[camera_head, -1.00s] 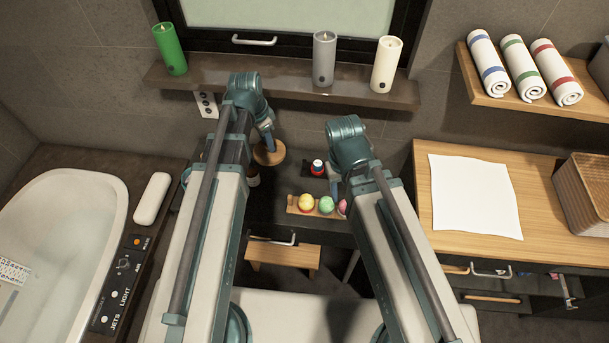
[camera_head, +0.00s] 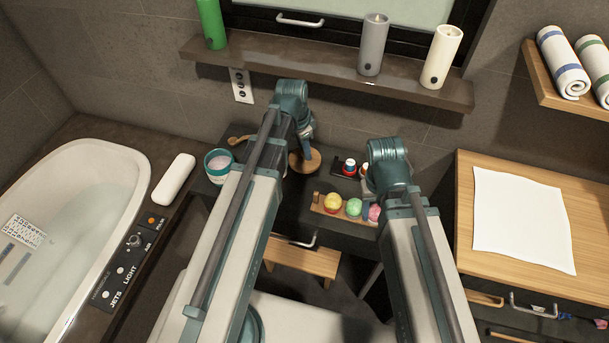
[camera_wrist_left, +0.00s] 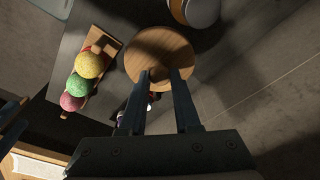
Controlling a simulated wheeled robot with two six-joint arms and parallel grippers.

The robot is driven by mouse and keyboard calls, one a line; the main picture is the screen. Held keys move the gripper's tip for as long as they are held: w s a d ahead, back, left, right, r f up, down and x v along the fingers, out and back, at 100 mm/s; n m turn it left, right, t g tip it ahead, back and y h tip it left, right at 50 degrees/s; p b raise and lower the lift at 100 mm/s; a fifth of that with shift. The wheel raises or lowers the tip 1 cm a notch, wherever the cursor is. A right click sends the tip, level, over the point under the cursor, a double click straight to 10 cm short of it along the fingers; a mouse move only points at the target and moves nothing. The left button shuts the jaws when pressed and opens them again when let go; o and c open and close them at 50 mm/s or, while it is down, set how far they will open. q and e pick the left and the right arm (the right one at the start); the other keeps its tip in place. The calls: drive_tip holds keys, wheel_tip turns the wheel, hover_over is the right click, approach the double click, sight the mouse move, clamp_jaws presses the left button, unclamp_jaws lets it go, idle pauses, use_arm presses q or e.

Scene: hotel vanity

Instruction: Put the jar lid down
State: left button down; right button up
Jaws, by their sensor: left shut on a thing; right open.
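The jar lid (camera_head: 304,161) is a round, flat wooden disc. My left gripper (camera_head: 307,147) is shut on it from above, over the dark counter left of the bath bombs. In the left wrist view the lid (camera_wrist_left: 158,52) lies level between the fingertips (camera_wrist_left: 160,76). I cannot tell whether its underside touches the counter. A teal-rimmed open jar (camera_head: 218,164) with pale pink contents stands left of my left arm. My right gripper (camera_head: 367,180) is open beside the bath bombs, its fingers mostly hidden by its wrist.
Yellow, green and pink bath bombs (camera_head: 353,207) sit on a wooden holder. A wooden-handled item (camera_head: 240,140) lies behind the jar. A bathtub (camera_head: 75,220) is at left, a wooden cabinet top (camera_head: 470,240) at right.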

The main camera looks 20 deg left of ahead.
sight(303, 156)
use_arm(q)
wheel_tip(303, 156, down, 5)
drive_tip(key=b, duration=0.3)
use_arm(e)
wheel_tip(303, 156, down, 5)
drive_tip(key=shift+r, duration=0.1)
use_arm(q)
drive_tip(key=shift+b, duration=0.3)
wheel_tip(303, 156, down, 4)
drive_tip(key=b, duration=0.4)
use_arm(e)
wheel_tip(303, 156, down, 4)
use_arm(q)
drive_tip(key=shift+r, duration=0.2)
use_arm(e)
drive_tip(key=shift+r, duration=0.15)
use_arm(q)
drive_tip(key=shift+f, duration=0.15)
drive_tip(key=c, duration=0.6)
unclamp_jaws()
